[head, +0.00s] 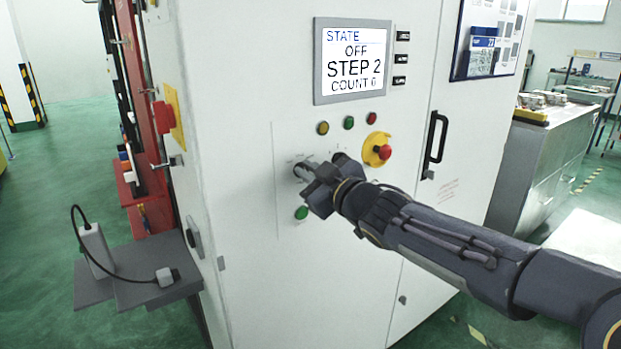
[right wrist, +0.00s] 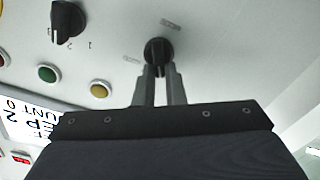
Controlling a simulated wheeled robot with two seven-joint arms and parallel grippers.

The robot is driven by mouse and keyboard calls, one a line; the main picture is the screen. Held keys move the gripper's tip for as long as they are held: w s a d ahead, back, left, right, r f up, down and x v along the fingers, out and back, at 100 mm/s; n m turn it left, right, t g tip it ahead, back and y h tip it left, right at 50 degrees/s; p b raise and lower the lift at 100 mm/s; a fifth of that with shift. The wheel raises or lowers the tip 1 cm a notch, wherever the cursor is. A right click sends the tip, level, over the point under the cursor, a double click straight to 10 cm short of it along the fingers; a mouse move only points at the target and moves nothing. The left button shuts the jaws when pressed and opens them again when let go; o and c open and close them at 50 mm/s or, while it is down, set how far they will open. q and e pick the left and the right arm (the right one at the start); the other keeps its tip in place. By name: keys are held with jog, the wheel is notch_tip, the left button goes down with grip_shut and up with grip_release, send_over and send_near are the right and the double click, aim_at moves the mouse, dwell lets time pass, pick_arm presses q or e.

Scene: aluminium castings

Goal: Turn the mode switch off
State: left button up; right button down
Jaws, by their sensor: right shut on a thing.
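The mode switch, a black rotary knob, sits on the white cabinet panel below the lamps; it shows in the right wrist view (right wrist: 158,50). My right gripper (head: 304,172) is at this knob in the head view and largely hides it. In the right wrist view the two fingers (right wrist: 160,75) are closed around the knob. Small labels beside it are too blurred to read. The screen (head: 352,62) reads STATE OFF, STEP 2, COUNT 0. My left gripper is not in view.
A second black knob (right wrist: 68,20), marked 1 and 2, is beside the held one. Yellow, green and red lamps (head: 348,122) and a red emergency stop (head: 383,152) are close by. A green button (head: 301,213) is below. A black door handle (head: 436,138) stands out at right.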

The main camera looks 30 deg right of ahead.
jog(key=shift+a+f+n+b, duration=0.1)
jog(key=shift+n+b, duration=0.3)
jog(key=shift+n, duration=0.4)
jog(key=shift+a+f+n+b, duration=0.1)
jog(key=shift+n+b, duration=0.25)
jog(key=shift+n, duration=0.75)
jog(key=c, duration=1.5)
grip_release()
jog(key=s+p, duration=0.2)
jog(key=s, duration=0.6)
jog(key=shift+d, duration=0.3)
